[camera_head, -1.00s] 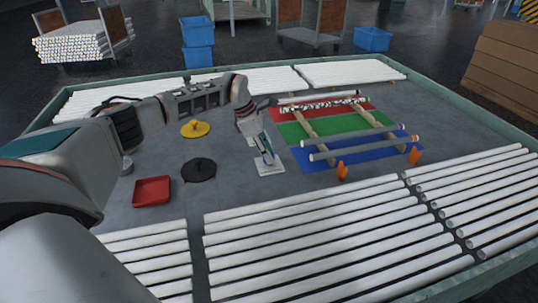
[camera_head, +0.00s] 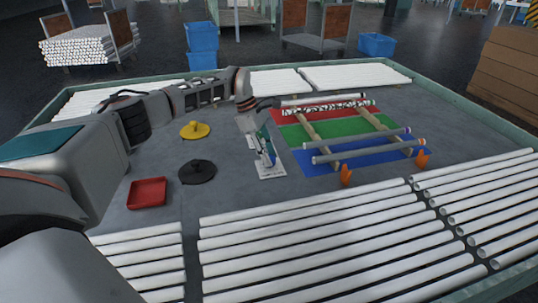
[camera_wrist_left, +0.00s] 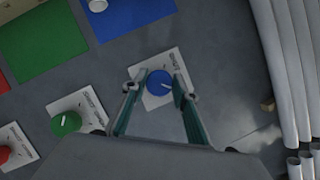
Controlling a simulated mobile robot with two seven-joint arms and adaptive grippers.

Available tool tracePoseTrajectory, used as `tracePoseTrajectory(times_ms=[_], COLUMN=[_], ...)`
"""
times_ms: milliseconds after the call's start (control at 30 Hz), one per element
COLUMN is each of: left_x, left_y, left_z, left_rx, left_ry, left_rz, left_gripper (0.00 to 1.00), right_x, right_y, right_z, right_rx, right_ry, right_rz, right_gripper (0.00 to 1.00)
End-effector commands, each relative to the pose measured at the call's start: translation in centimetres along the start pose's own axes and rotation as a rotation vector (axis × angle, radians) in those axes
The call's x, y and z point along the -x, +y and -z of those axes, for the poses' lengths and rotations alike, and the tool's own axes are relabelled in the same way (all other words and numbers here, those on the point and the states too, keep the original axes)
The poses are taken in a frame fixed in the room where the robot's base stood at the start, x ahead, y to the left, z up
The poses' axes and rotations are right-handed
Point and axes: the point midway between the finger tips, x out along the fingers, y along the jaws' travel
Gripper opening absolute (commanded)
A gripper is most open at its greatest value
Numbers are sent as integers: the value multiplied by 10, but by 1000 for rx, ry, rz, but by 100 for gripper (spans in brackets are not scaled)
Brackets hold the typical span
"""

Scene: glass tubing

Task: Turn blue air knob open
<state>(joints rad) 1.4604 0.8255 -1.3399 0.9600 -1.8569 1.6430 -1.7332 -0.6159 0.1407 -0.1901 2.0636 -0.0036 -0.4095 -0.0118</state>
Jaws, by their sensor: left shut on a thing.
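The blue air knob (camera_wrist_left: 159,83) sits on a white labelled plate (camera_wrist_left: 172,58) in the left wrist view. A white pointer line shows on its top, lying nearly level and slightly tilted. My left gripper (camera_wrist_left: 155,90) has its two fingers on either side of the knob, shut on it. In the head view my left gripper (camera_head: 268,158) reaches down over the white plate (camera_head: 271,171), and the knob is mostly hidden by the fingers. My right gripper does not show in either view.
A green knob (camera_wrist_left: 66,123) and a red knob (camera_wrist_left: 4,154) stand on plates nearby. Glass tubes (camera_head: 360,145) rest on wooden bars over red, green and blue mats. A red tray (camera_head: 147,192) and black and yellow discs lie to the left. White tubes (camera_head: 320,235) fill the front.

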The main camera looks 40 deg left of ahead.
Motion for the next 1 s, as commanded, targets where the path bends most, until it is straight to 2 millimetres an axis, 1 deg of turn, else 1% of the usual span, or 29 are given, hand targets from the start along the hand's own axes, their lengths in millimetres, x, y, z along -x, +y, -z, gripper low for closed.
tracePoseTrajectory(times_ms=[133,167,200,533,667,767,1000], left_x=[-2,-2,-2,0,8,23,73], left_y=[-1,-1,-1,0,0,1,1], left_z=[2,2,2,1,0,0,0], left_rx=[0,1,1,1,1,1,2], left_ry=[4,3,3,1,1,0,1], left_rz=[2,2,2,0,-2,-4,-5], left_gripper=[7,36,45,45,45,45,45], right_x=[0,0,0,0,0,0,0], right_y=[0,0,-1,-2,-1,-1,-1], right_z=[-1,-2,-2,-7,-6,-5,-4], right_rx=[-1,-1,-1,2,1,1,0], right_ry=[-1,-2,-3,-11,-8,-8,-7], right_rz=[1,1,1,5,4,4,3], right_gripper=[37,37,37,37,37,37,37])
